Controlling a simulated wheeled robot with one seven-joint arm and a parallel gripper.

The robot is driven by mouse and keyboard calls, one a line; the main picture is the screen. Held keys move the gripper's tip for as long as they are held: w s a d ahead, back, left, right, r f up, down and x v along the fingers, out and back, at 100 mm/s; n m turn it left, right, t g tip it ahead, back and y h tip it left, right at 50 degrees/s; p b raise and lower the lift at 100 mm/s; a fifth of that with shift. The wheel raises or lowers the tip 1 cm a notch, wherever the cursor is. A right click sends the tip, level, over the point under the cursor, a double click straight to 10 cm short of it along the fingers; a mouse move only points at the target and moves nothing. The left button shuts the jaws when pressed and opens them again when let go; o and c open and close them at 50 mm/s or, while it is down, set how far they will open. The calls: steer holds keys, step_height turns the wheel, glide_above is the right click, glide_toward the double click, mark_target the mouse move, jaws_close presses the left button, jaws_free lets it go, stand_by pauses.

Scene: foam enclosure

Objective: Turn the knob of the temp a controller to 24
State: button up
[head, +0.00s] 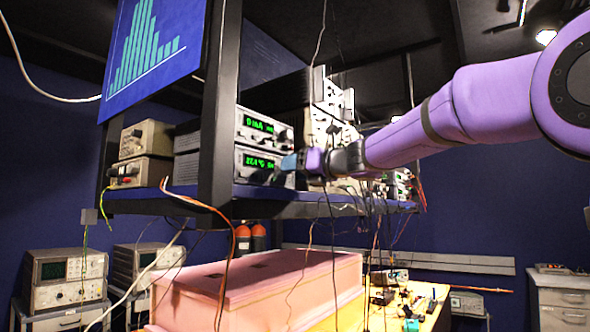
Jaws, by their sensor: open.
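Two grey controllers with green displays are stacked on the raised shelf, left of the middle. The lower controller (258,162) shows a reading that looks like 27.1 °C. The upper controller (264,128) shows a reading that looks like 0 mA. I cannot read a "temp a" label at this size. My gripper (286,168), at the end of my purple arm, is at the right part of the lower controller's front. It covers the knob area there, so the knob is hidden. Its fingers are small and partly hidden; I cannot tell whether they touch the knob.
A dark post (219,100) stands left of the controllers. Cables hang in front of the shelf (300,205). More instruments (332,110) stand to the right, behind my arm. A pink foam box (270,285) lies below. Beige units (145,140) sit left of the post.

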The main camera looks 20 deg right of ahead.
steer(key=shift+w+a, duration=0.15)
steer(key=shift+w, duration=0.1)
steer(key=c, duration=0.9)
steer(key=n, duration=0.4)
steer(key=shift+n, duration=1.9)
